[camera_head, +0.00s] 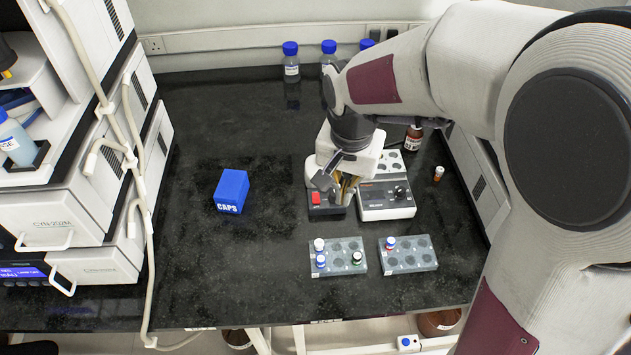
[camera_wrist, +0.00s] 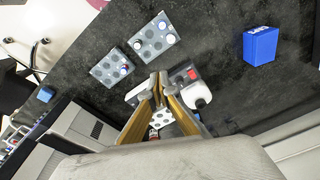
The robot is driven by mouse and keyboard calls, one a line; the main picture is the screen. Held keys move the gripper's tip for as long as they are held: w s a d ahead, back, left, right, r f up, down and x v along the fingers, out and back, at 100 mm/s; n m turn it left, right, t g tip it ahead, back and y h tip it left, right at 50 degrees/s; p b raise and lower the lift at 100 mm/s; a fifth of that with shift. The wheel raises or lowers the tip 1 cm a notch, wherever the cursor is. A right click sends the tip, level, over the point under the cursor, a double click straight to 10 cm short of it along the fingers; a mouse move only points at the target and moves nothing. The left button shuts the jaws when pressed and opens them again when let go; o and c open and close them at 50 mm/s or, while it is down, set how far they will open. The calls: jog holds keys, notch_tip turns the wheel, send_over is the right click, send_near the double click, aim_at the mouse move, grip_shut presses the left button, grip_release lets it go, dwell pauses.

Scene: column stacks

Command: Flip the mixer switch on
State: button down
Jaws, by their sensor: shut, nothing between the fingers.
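The mixer (camera_head: 326,211) is a small dark-based unit with a red switch (camera_head: 315,198) at its front left. The red switch also shows in the wrist view (camera_wrist: 192,74), beside a white round part (camera_wrist: 200,96). Whether the switch is on or off is too small to tell. My gripper (camera_head: 345,194) is over the mixer's right part, to the right of the red switch, and hides part of the mixer. In the wrist view my gripper (camera_wrist: 157,84) has its fingertips together and empty, left of the switch. Contact with the mixer cannot be told.
A grey device with a black knob (camera_head: 387,209) stands just right of the mixer. Two vial racks (camera_head: 338,268) (camera_head: 421,264) lie in front. A blue CAPS box (camera_head: 231,190) stands left, with clear bench around it. Blue-capped bottles (camera_head: 291,67) stand at the back.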

aim_at(316, 194)
jog(key=w+a+f+m, duration=0.1)
jog(key=w+a+m, duration=0.1)
jog(key=w+m, duration=0.4)
jog(key=w+a+f+m+t, duration=0.1)
jog(key=w+a+f+m, duration=0.1)
jog(key=w+m, duration=0.3)
jog(key=shift+w+m, duration=0.35)
jog(key=shift+m, duration=0.75)
jog(key=shift+f, duration=0.15)
jog(key=shift+w+f, duration=0.5)
jog(key=shift+f, duration=1.7)
jog(key=shift+w+f, duration=0.55)
jog(key=shift+f, duration=1.65)
jog(key=shift+w+f, duration=0.5)
jog(key=shift+f, duration=1.8)
